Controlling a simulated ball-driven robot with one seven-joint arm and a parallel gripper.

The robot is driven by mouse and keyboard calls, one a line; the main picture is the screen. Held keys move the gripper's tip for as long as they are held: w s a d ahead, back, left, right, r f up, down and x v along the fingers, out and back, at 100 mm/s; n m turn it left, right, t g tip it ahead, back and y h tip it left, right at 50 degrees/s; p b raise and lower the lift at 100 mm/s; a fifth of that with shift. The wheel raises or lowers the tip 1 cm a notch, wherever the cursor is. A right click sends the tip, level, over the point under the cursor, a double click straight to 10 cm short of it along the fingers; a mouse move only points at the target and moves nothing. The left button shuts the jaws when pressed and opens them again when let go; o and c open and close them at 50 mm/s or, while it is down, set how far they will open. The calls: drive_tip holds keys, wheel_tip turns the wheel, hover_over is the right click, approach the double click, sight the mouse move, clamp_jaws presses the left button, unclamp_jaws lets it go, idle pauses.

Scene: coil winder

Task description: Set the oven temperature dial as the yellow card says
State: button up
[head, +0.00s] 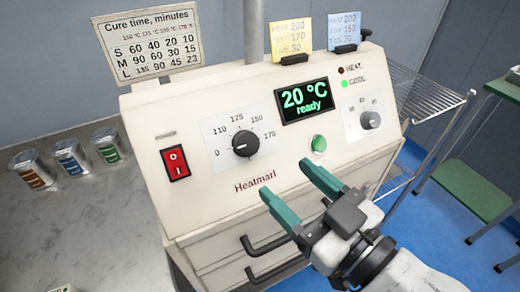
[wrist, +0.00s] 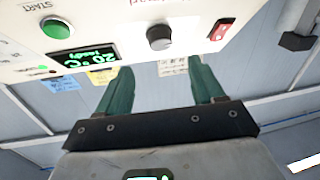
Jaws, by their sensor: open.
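The temperature dial (head: 245,144) is a black round knob on a white plate marked 0, 110, 125, 150 and 170. A small light mark on it seems to face left, toward 0. The dial (wrist: 159,38) also shows in the wrist view, beyond the fingertips. The yellow card (head: 290,37) is clipped on top of the oven; its blurred lines seem to end in 200, 170 and 30. The display (head: 305,100) reads 20 °C, ready. My gripper (head: 289,180) is open and empty, its green fingers in front of the panel, below and right of the dial.
A blue card (head: 344,31) stands beside the yellow one. A red switch (head: 175,163), a green button (head: 319,144) and a smaller dial (head: 370,120) share the panel. Drawer handles (head: 266,246) stick out below. Several jars (head: 71,158) stand on the left bench.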

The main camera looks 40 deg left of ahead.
sight(251, 147)
drive_tip(key=x, duration=0.8)
drive_tip(key=shift+a+p, duration=0.4)
drive_tip(key=c, duration=1.1)
drive_tip(key=shift+o, duration=0.2)
